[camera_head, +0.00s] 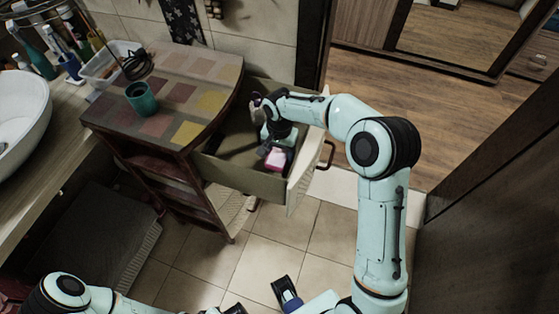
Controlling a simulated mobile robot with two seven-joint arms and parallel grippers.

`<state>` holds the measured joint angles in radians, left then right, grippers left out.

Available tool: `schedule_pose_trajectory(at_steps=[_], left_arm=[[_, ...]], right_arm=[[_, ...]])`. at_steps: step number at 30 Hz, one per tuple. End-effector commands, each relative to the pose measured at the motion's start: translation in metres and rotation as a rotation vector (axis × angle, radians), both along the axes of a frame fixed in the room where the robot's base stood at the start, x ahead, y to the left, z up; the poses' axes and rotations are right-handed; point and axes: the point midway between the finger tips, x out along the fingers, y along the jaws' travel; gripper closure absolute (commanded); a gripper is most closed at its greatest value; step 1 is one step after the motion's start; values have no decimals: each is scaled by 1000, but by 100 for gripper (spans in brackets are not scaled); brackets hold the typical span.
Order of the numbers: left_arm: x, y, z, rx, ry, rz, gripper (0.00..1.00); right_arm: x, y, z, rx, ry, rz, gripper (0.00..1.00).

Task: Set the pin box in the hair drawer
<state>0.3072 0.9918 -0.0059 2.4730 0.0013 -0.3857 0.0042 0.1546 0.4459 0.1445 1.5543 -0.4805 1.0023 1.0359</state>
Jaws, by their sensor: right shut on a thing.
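The hair drawer (238,177) is pulled out from the checkered-top cabinet (168,92), with its pale front facing right. My right gripper (272,148) reaches down into the drawer from above. It is shut on a small pink box (277,159), which looks like the pin box, in the front part of the drawer. I cannot tell whether the box touches the drawer floor. Part of the box is hidden by the gripper. My left arm shows at the bottom left; a dark and blue gripper part (287,294) shows at the bottom edge, and its jaw state is unclear.
A teal cup (141,98) stands on the cabinet top. A clear bin (108,66) with a dark coiled cord sits behind it. A white basin (22,115) is at the far left. The tiled floor (285,235) below the drawer is clear. A dark wooden door (490,210) is at the right.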

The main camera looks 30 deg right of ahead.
Motion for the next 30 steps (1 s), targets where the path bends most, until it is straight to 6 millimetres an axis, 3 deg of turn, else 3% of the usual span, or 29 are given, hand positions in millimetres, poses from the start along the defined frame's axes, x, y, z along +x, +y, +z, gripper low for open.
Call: schedule_pose_trajectory(at_steps=[7, 13, 25, 26, 27, 28, 30], left_arm=[[0, 0, -1, 0, 1, 0, 100], [-1, 0, -3, 0, 1, 0, 100], [-2, 0, -7, 0, 2, 0, 100], [-2, 0, -7, 0, 2, 0, 100], [-2, 0, -6, 0, 2, 0, 100], [-2, 0, -6, 0, 2, 0, 100], [-2, 0, -6, 0, 2, 0, 100]], right_arm=[[0, 0, -19, 0, 1, 0, 67], [0, 0, -49, 0, 1, -1, 67], [0, 0, -55, 0, -1, 0, 67], [0, 0, -55, -1, -1, 0, 32], [0, 0, -55, -1, -1, 0, 19], [0, 0, -55, -1, -1, 0, 9], [0, 0, -55, -1, -1, 0, 9]])
